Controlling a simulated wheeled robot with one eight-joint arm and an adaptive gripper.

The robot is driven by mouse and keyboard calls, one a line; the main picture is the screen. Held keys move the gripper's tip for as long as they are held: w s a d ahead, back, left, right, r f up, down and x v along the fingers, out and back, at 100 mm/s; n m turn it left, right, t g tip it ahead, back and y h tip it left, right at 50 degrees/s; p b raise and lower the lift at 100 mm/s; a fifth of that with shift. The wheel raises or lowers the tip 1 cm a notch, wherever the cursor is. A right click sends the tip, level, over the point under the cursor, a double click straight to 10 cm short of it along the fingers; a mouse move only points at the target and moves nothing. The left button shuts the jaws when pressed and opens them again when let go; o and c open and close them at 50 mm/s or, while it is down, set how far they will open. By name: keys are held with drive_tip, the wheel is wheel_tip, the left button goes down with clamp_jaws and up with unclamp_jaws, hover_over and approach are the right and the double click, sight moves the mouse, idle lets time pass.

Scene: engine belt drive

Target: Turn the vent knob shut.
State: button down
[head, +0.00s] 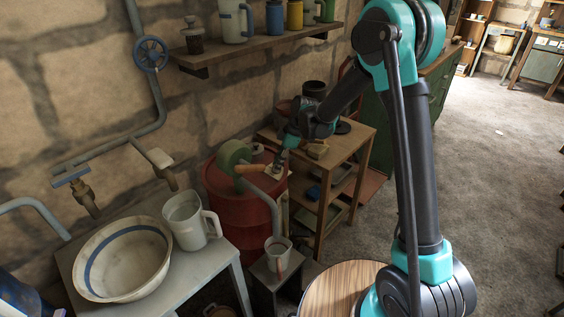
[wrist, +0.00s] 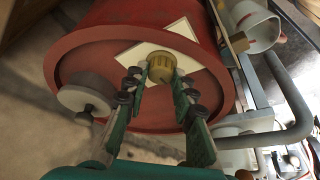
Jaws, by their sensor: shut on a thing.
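The vent knob (wrist: 162,66) is a small brass-yellow ribbed knob on the top of the red drum (wrist: 85,62). It sits over a pale diamond-shaped label (wrist: 183,29). My gripper (wrist: 159,77) comes in from the bottom of the wrist view, with one finger on each side of the knob, shut on it. In the head view my gripper (head: 279,164) reaches down to the top of the red drum (head: 240,208). The knob is too small and hidden there to make out. Its turn angle cannot be told.
A metal jug (head: 278,255) is below the spout. A wooden shelf table (head: 350,143) stands behind, and a washstand (head: 221,258) at left.

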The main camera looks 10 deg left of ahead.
drive_tip(key=shift+s, duration=0.1)
drive_tip(key=c, duration=1.2)
unclamp_jaws()
drive_tip(key=v, duration=1.2)
drive_tip(key=shift+r, duration=0.1)
